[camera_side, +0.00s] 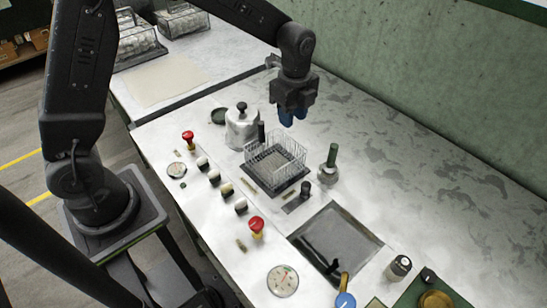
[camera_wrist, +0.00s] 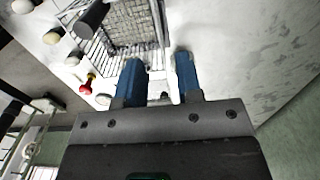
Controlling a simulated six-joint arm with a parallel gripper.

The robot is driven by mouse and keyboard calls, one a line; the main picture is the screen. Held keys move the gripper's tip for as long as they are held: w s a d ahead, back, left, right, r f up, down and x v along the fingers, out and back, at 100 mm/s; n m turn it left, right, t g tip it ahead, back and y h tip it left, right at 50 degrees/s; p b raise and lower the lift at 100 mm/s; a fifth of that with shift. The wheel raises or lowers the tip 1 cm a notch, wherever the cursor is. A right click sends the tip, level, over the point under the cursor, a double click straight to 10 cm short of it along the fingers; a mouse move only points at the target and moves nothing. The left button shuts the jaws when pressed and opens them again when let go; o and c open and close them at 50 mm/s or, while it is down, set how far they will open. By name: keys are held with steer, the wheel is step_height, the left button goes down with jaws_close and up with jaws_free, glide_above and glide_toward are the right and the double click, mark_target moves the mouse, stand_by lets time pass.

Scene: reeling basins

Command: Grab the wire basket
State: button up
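The wire basket (camera_side: 276,155) is a rectangular silver mesh basket with an upright dark handle piece (camera_side: 261,132) at its left side. It sits on a dark square plate on the worktop in the side view. In the wrist view the wire basket (camera_wrist: 130,22) shows at the top, partly cut off by the frame edge. My gripper (camera_side: 292,121) has blue fingertips and hangs above and slightly behind the basket, apart from it. In the wrist view the two blue fingers of my gripper (camera_wrist: 158,75) stand apart with nothing between them.
A metal pot (camera_side: 242,128) stands left of the basket. A green-handled tool (camera_side: 331,160) stands to its right. Red buttons (camera_side: 256,225) and several knobs line the front. A sunken basin (camera_side: 336,238) lies to the front right. Worktop behind is clear up to the green wall (camera_side: 440,70).

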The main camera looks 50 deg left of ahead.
mark_target(290, 137)
step_height(290, 137, down, 6)
steer(key=shift+s+r, duration=0.1)
steer(key=shift+r, duration=0.05)
stand_by(0.3)
jaws_close()
stand_by(0.4)
